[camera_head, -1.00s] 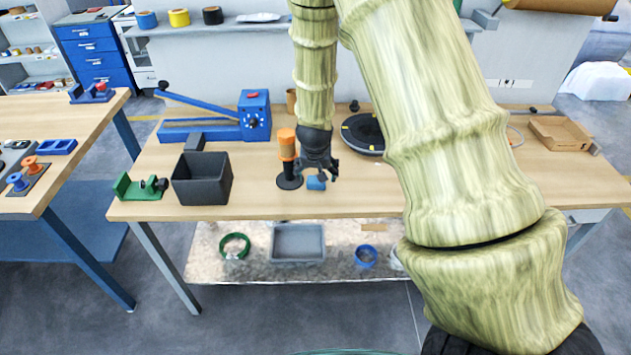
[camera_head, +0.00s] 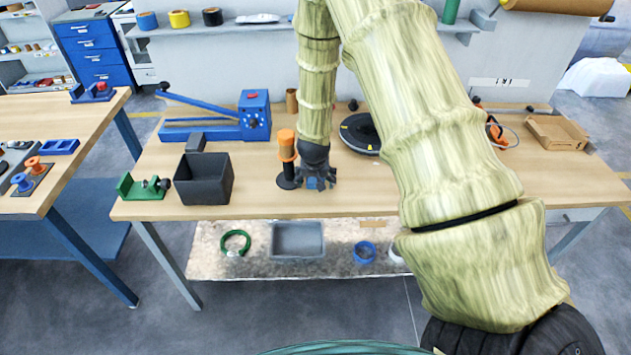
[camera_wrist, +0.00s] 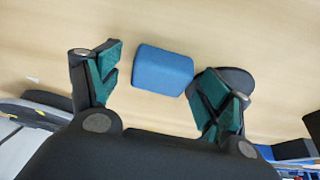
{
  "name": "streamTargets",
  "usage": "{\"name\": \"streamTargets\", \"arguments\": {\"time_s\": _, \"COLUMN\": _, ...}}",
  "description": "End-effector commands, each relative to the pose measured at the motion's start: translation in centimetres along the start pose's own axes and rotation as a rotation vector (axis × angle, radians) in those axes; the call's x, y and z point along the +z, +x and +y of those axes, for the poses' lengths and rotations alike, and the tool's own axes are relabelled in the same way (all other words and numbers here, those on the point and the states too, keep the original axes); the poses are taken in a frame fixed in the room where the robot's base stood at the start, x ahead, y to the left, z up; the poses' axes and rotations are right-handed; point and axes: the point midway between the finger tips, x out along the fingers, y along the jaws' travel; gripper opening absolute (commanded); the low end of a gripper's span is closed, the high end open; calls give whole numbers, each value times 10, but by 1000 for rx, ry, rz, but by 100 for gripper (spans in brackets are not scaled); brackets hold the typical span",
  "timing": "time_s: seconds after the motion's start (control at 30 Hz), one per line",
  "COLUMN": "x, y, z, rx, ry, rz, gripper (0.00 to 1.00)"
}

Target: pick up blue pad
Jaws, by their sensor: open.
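The blue pad (camera_wrist: 162,70) is a small rounded block lying on the wooden table. In the wrist view it sits between the two open fingers of my gripper (camera_wrist: 165,85), a little beyond them and closer to the right finger. In the head view my gripper (camera_head: 316,180) points down over the pad (camera_head: 313,184), which is partly hidden by the fingers. The fingers hold nothing.
An orange-topped post on a dark round base (camera_head: 287,160) stands just left of my gripper. A dark open bin (camera_head: 203,180) and a green clamp (camera_head: 142,187) are farther left. A black round turntable (camera_head: 360,133) is behind right. The table's front edge (camera_head: 300,214) is near.

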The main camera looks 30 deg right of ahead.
Motion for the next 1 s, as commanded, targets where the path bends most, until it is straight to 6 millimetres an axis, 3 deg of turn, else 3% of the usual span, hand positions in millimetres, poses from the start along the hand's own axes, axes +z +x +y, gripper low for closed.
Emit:
{"name": "streamTargets", "arguments": {"time_s": 0.17, "x": 0, "y": 0, "z": 0, "rx": 0, "ry": 0, "rz": 0, "gripper": 79}}
{"name": "streamTargets", "arguments": {"time_s": 0.4, "x": 0, "y": 0, "z": 0, "rx": 0, "ry": 0, "rz": 0, "gripper": 37}}
{"name": "streamTargets", "arguments": {"time_s": 0.77, "x": -1, "y": -1, "z": 0, "rx": 0, "ry": 1, "rz": 0, "gripper": 37}}
{"name": "streamTargets", "arguments": {"time_s": 1.0, "x": -6, "y": -12, "z": -1, "rx": -1, "ry": 0, "rz": 3, "gripper": 37}}
